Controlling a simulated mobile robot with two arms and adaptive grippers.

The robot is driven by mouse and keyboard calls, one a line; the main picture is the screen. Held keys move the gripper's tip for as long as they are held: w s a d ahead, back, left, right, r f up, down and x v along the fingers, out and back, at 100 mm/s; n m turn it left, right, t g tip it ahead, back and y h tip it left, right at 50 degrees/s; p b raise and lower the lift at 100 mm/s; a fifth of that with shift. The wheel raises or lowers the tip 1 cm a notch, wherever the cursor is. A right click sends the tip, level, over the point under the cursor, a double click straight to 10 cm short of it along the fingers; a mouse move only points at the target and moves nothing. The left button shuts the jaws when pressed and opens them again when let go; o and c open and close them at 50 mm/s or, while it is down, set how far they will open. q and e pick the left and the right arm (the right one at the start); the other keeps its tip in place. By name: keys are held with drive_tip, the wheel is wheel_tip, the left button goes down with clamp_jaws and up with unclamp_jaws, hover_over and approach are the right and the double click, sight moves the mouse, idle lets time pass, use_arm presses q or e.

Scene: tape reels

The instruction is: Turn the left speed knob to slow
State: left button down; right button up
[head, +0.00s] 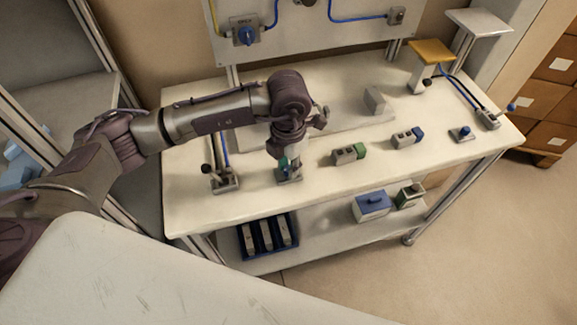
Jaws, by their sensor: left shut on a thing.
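My left gripper (288,163) points down at the front left of the white table (195,150). It is shut on the left speed knob, which sits on a small grey base (290,177). The fingers cover most of the knob, so I cannot tell which way it points. A similar blue knob (463,131) on a grey base stands at the right end of the table. My right gripper is not in view.
A lever box (223,184) stands just left of the gripper; another (488,119) is at the right end. A panel (320,40) rises behind. The lower shelf holds a blue tray (240,243).

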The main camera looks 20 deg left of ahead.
use_arm(q)
drive_tip(key=shift+n, duration=0.4)
drive_tip(key=c, duration=1)
unclamp_jaws()
wheel_tip(320, 180, up, 12)
drive_tip(key=shift+r, duration=0.1)
